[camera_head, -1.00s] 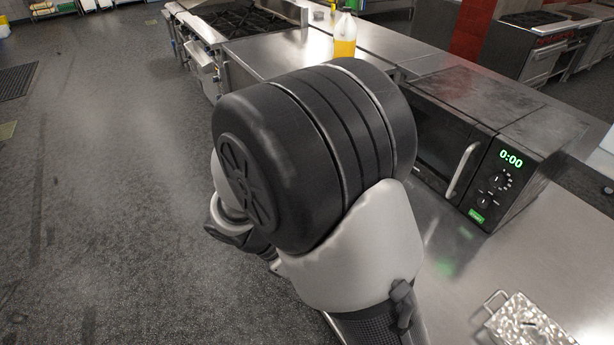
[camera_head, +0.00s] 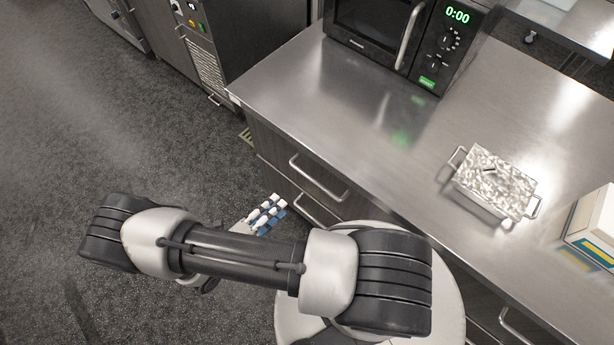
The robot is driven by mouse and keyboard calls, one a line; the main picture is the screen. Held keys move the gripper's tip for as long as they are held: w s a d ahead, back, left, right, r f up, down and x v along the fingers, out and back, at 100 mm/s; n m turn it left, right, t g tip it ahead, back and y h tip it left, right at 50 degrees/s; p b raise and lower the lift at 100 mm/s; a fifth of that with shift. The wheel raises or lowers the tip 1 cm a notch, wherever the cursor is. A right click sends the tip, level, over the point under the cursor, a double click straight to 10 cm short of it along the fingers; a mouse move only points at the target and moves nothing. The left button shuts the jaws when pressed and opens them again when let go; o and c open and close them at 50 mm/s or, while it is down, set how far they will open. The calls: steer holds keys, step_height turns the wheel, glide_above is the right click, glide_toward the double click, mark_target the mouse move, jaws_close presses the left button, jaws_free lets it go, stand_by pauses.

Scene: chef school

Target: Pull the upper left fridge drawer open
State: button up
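The counter unit has an upper left drawer (camera_head: 283,157) with a dark front and a metal bar handle (camera_head: 319,179), just under the steel worktop at its left end. It looks shut. A lower drawer handle (camera_head: 308,205) shows beneath it, partly hidden. My arm lies across the lower picture in front of the unit. A small blue-and-white segmented part, which looks like my gripper (camera_head: 266,213), shows just beyond the arm, below and left of the upper handle and apart from it. Its opening is too small to make out.
On the worktop (camera_head: 330,110) stand a black microwave (camera_head: 400,40) at the back, a shiny metal container with handles (camera_head: 492,182) and a yellow-and-white box (camera_head: 595,230) at right. Another handle (camera_head: 515,328) is at lower right. Dark floor at left is free.

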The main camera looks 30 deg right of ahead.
mark_target(309, 177)
steer(key=b+x, duration=0.2)
steer(key=x, duration=1.3)
steer(key=shift+w+d+f, duration=0.1)
steer(key=shift+d+f, duration=0.05)
steer(key=shift+d, duration=0.25)
steer(key=shift+c, duration=0.6)
jaws_close()
